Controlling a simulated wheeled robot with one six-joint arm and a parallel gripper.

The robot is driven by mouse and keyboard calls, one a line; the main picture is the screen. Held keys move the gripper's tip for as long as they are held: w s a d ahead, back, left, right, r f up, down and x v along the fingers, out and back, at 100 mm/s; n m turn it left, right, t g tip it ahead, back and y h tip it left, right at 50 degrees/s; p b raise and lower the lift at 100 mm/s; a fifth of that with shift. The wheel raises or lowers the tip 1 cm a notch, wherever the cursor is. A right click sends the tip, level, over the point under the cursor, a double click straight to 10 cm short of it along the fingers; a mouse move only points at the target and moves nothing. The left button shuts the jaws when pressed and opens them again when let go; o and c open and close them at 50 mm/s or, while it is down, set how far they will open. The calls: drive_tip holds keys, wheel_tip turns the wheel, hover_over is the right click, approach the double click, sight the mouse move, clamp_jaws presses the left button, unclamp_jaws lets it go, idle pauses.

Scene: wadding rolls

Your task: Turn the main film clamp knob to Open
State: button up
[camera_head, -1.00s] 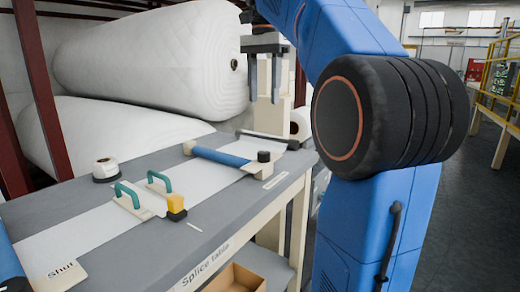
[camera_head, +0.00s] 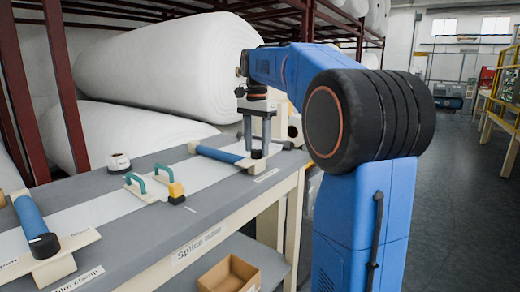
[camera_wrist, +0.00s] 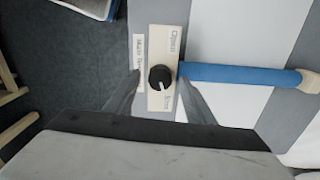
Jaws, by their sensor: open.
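The main film clamp is a blue bar (camera_head: 216,153) at the far end of the splice table, with a black knob (camera_head: 257,154) at its right end. In the wrist view the knob (camera_wrist: 160,77) sits on a cream plate marked Open at the top and Shut at the bottom. A pale pointer mark on the knob faces down, toward Shut. My gripper (camera_wrist: 157,88) is open, pointing down, with one finger on each side of the knob. Gaps show between fingers and knob in the wrist view; contact is not visible. In the head view my gripper (camera_head: 257,146) stands right over the knob.
A second blue clamp bar (camera_head: 31,215) with a black knob lies at the near left of the table (camera_head: 120,225). A cardboard box (camera_head: 230,275) sits below. Large white rolls stand behind.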

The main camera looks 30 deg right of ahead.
drive_tip(key=shift+f, duration=0.4)
drive_tip(key=shift+c, duration=0.3)
drive_tip(key=c, duration=1)
